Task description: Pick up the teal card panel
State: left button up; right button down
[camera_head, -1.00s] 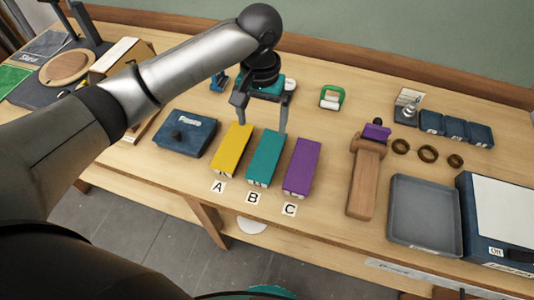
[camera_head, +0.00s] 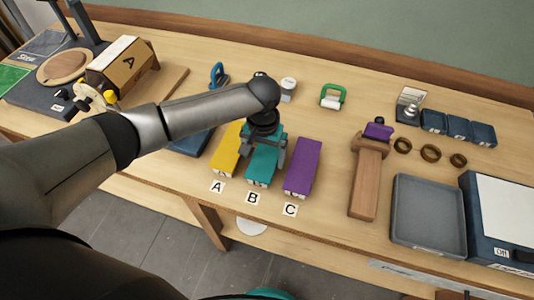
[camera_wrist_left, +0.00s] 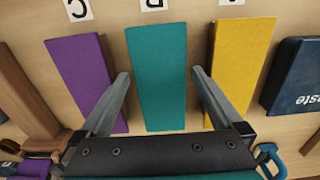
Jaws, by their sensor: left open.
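The teal card panel (camera_head: 261,168) lies on the bench behind the label B, between a yellow panel (camera_head: 226,155) and a purple panel (camera_head: 302,168). In the left wrist view the teal panel (camera_wrist_left: 157,75) runs between the two fingers of my left gripper (camera_wrist_left: 160,80). The gripper is open, with one finger on each side of the panel near its far half. I cannot tell whether the fingers touch it. In the head view my left gripper (camera_head: 264,150) is over the panel and hides part of it. My right gripper is not in view.
Labels A (camera_head: 217,187), B (camera_head: 252,198) and C (camera_head: 290,210) lie in front of the panels. A dark blue box (camera_wrist_left: 297,75) stands beside the yellow panel. A wooden stand (camera_head: 365,185) and a grey tray (camera_head: 428,215) are to the right.

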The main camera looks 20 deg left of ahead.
pick_arm(q)
jog(key=shift+c, duration=0.2)
jog(key=c, duration=1)
jog(key=shift+c, duration=0.4)
jog(key=shift+r, duration=0.1)
